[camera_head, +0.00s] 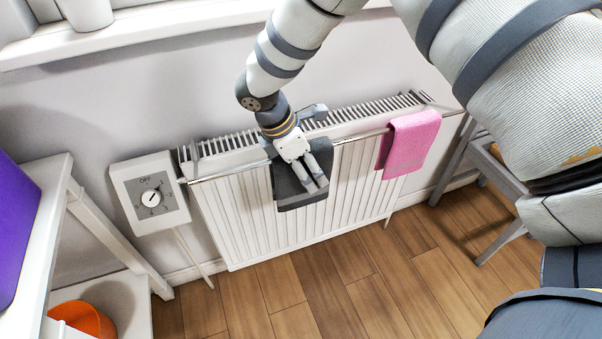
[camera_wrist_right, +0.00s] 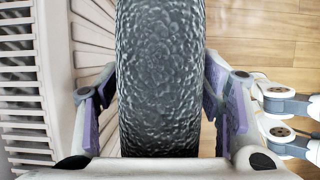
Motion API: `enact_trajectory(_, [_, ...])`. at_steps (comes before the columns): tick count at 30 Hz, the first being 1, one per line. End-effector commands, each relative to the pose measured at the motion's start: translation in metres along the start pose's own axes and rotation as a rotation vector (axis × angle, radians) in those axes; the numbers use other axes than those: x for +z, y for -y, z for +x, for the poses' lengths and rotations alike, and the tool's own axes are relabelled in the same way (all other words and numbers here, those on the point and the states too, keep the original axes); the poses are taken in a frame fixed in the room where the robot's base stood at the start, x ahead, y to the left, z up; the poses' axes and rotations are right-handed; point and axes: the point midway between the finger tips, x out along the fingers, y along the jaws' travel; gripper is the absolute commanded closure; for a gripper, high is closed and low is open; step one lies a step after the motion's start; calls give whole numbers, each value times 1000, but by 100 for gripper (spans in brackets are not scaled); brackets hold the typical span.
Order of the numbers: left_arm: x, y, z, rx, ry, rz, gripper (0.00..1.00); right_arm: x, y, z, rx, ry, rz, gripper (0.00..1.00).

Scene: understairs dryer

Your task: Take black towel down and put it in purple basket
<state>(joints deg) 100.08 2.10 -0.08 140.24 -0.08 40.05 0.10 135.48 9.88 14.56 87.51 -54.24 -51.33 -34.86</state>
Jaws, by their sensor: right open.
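The black towel (camera_head: 290,190) hangs over the front rail of the white radiator, left of the middle. In the right wrist view the dark, rough-textured towel (camera_wrist_right: 160,80) fills the space between the fingers. My right gripper (camera_head: 313,182) is over the front of the towel, its fingers pointing down. It is open, with one purple-padded finger on each side of the towel; I cannot tell whether they touch it. The purple basket (camera_head: 14,225) is at the left edge on a white shelf, only partly in view. My left gripper is not in view.
A pink towel (camera_head: 409,143) hangs on the same rail to the right. A white thermostat box (camera_head: 150,193) stands left of the radiator (camera_head: 240,225). An orange bowl (camera_head: 85,318) sits on the lower white shelf. A grey stool (camera_head: 490,165) is at right. The wooden floor in front is clear.

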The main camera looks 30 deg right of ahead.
Motion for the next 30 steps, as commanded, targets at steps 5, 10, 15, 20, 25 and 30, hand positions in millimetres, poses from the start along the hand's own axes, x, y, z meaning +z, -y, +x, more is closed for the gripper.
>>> enact_trajectory(5, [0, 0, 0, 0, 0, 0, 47, 0, 0, 0, 0, 0, 0, 38])
enact_trajectory(10, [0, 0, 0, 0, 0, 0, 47, -1, 0, 2, -1, 0, 1, 45])
enact_trajectory(15, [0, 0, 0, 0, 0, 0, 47, -1, 0, 2, -1, 0, 0, 84])
enact_trajectory(20, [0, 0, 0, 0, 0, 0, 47, -1, 0, 2, -1, 0, 0, 95])
enact_trajectory(25, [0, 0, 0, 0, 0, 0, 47, 0, 0, 1, -2, 0, 0, 95])
enact_trajectory(30, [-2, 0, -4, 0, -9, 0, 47, 7, -1, -17, 3, -1, 4, 95])
